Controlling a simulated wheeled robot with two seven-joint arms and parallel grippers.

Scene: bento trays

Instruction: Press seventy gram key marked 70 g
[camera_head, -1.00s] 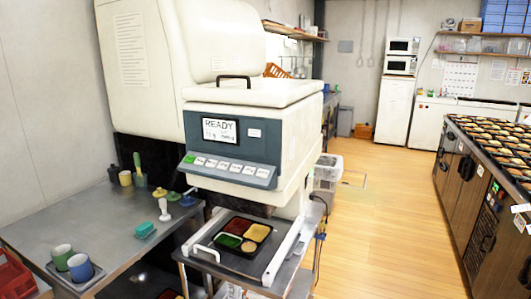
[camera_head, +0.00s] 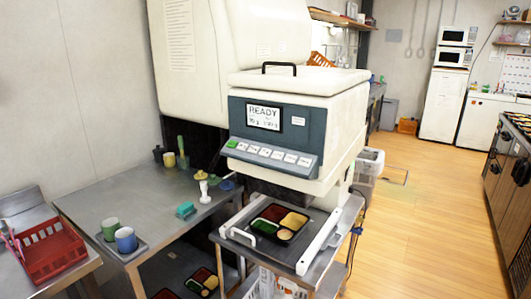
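A white and dark-teal machine stands in the middle of the view, and its display (camera_head: 263,115) reads READY with smaller text below. A sloping key panel (camera_head: 270,163) juts out under the display. It carries a row of several keys: a green key (camera_head: 232,144) at the left end and white keys (camera_head: 278,155) to its right. The key labels are too small to read, so I cannot tell which one is marked 70 g. A black bento tray (camera_head: 301,229) with red, yellow, green and beige food sits below the panel. Neither gripper is in view.
A steel table (camera_head: 95,200) at left holds a green cup (camera_head: 110,229), a blue cup (camera_head: 126,240), a teal sponge (camera_head: 185,210) and a white-handled tool (camera_head: 204,192). A red crate (camera_head: 52,254) stands at far left. The wooden floor (camera_head: 430,220) at right is clear.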

